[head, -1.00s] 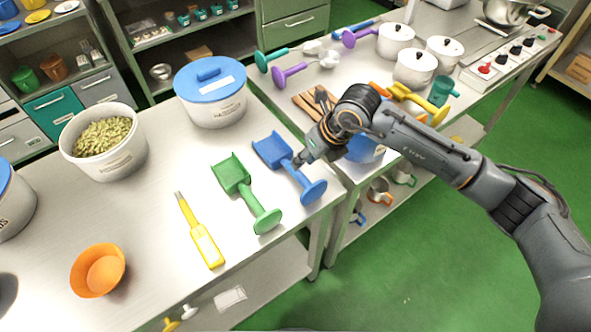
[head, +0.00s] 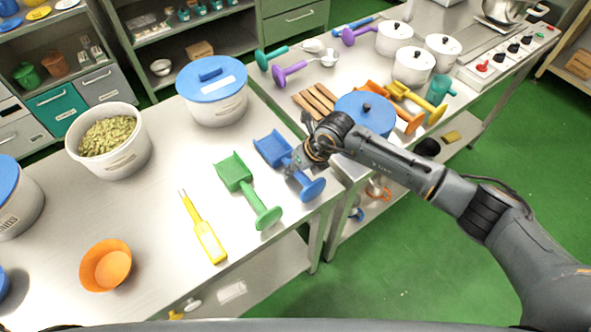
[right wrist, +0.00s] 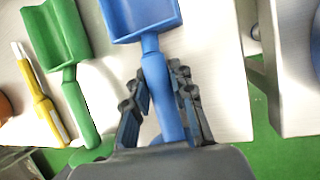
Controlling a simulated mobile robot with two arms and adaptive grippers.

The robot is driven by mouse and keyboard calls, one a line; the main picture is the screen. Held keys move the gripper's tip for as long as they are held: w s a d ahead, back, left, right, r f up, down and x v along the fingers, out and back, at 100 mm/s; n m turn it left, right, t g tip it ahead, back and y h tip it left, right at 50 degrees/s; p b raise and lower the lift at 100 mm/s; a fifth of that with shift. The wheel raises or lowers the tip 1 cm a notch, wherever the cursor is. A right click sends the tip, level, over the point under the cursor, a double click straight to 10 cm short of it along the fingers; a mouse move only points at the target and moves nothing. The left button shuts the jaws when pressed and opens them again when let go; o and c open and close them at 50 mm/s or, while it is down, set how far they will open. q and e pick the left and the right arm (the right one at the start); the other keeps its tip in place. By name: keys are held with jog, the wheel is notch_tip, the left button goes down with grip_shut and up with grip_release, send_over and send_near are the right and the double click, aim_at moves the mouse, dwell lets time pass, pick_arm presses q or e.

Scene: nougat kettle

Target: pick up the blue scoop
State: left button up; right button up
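The blue scoop (head: 273,149) lies on the near worktable, its pan toward the back and its round-ended handle toward the table's front right corner. My right gripper (head: 292,166) is down at its handle. In the right wrist view the blue scoop (right wrist: 150,60) runs between the two fingers of my right gripper (right wrist: 160,72), one finger on each side of the handle. The fingertips are close to the handle; whether they press on it I cannot tell. The scoop rests at table level. My left gripper is not in view.
A green scoop (head: 237,172) lies close at the left, with a yellow thermometer-like tool (head: 203,229) beyond it. A blue-lidded tub (head: 213,112) stands behind. A second table (head: 290,92) holds a blue-lidded pot (head: 365,118) near my right arm. A gap separates the tables.

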grip_shut()
jog(key=shift+r, duration=0.1)
jog(key=shift+r, duration=0.55)
jog(key=s+a+r+b, duration=0.1)
jog(key=s+r+b, duration=0.2)
jog(key=s+r, duration=1.1)
jog(key=shift+a+r, duration=0.25)
jog(key=shift+r, duration=1.15)
